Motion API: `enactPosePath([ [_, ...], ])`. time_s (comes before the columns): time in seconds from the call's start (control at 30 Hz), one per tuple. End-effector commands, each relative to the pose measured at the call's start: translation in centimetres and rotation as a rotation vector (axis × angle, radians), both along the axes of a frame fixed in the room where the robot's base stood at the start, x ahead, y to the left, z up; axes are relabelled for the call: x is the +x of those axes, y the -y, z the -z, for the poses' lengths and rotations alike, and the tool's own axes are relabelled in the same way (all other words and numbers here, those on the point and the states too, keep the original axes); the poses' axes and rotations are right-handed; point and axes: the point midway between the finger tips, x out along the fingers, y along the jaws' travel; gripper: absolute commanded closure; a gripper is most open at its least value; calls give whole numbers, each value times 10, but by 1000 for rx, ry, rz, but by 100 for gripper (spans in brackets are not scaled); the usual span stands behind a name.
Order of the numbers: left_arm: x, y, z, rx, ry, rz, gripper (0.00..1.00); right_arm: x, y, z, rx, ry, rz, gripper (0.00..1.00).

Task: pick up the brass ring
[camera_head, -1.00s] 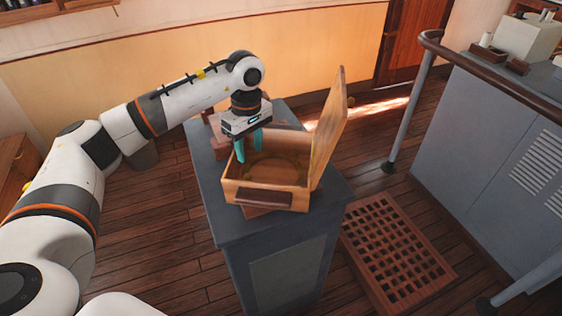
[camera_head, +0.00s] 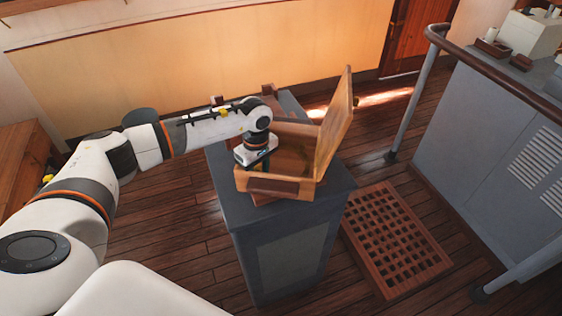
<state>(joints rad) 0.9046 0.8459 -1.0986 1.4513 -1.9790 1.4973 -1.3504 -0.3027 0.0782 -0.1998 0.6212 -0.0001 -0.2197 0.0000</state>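A wooden box (camera_head: 254,184) with its lid (camera_head: 335,125) standing open on the right sits on a grey cabinet. My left gripper (camera_head: 257,152) points down into the left part of the box. Its fingers are hidden by the box's front wall and the gripper's own body, so I cannot tell whether they are open or shut. The brass ring, seen faintly on the box floor earlier, cannot be made out clearly now; the inside is dark and partly covered by my gripper. My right gripper is not in view.
The grey cabinet (camera_head: 229,204) has a little bare top around the box. A wooden grating (camera_head: 398,240) lies on the plank floor to its right. A railing (camera_head: 407,105) and a grey console (camera_head: 480,150) stand further right. The lid's upright panel bounds the box's right side.

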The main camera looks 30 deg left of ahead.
Motion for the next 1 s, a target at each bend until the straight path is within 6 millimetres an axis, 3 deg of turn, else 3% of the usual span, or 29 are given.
enactPosePath([
  [0.07, 0, 0, 0, 0, 0, 0, 58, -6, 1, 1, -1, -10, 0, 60],
  [0.33, 0, 0, 0, 0, 0, 0, 100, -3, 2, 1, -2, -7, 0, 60],
  [0.73, 1, 0, -7, -1, 4, 0, 100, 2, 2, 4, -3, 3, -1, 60],
  [1.0, 2, 0, -45, -1, 8, 0, 100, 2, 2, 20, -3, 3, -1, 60],
])
